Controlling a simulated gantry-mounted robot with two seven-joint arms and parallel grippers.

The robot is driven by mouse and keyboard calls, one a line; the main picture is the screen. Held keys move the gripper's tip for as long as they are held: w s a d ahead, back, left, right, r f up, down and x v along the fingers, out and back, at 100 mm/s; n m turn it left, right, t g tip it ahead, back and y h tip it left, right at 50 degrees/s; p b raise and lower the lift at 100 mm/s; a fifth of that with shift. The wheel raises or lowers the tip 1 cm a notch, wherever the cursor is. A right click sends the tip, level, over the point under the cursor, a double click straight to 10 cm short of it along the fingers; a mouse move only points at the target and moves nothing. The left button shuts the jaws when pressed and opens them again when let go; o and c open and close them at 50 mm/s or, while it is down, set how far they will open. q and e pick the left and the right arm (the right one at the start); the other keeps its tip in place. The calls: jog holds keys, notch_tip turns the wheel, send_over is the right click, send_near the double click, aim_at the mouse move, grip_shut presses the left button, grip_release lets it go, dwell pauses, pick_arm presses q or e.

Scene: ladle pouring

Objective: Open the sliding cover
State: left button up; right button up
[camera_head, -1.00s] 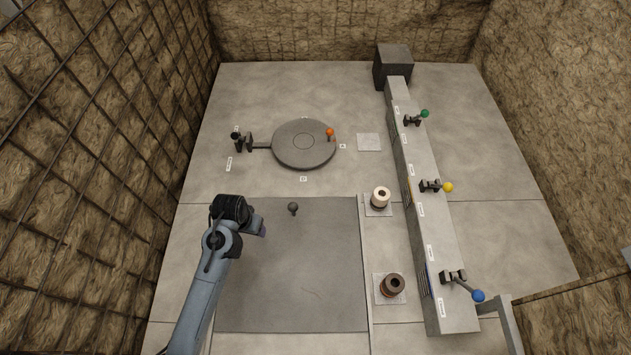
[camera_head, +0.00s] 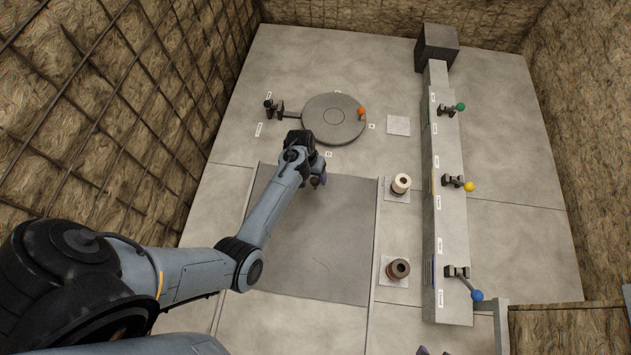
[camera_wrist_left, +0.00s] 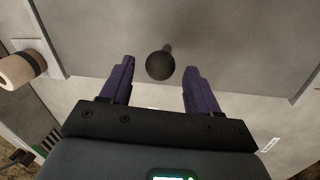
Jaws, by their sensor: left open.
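The sliding cover (camera_head: 325,245) is a flat dark grey plate in the floor, with a raised edge along its right side in the head view. Its knob, a dark ball on a short stem, stands near the cover's far edge and shows clearly in the left wrist view (camera_wrist_left: 160,65). My left gripper (camera_head: 320,182) is at the knob in the head view, where the arm partly hides it. In the left wrist view its purple fingers (camera_wrist_left: 160,75) are open, one on each side of the knob, with gaps.
A round grey lid (camera_head: 334,119) with an orange ball lies beyond the cover. A cream pot (camera_head: 401,183) and a brown pot (camera_head: 398,268) stand to the right. Farther right, a long grey beam (camera_head: 448,225) carries levers with green, yellow and blue balls.

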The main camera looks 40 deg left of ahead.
pick_arm(q)
jog(key=shift+w+d+f+b, duration=0.15)
jog(key=shift+f+b, duration=0.1)
jog(key=shift+f, duration=0.55)
jog(key=shift+d+f+b, duration=0.15)
jog(key=shift+f+b, duration=0.05)
jog(key=shift+f, duration=0.55)
grip_shut()
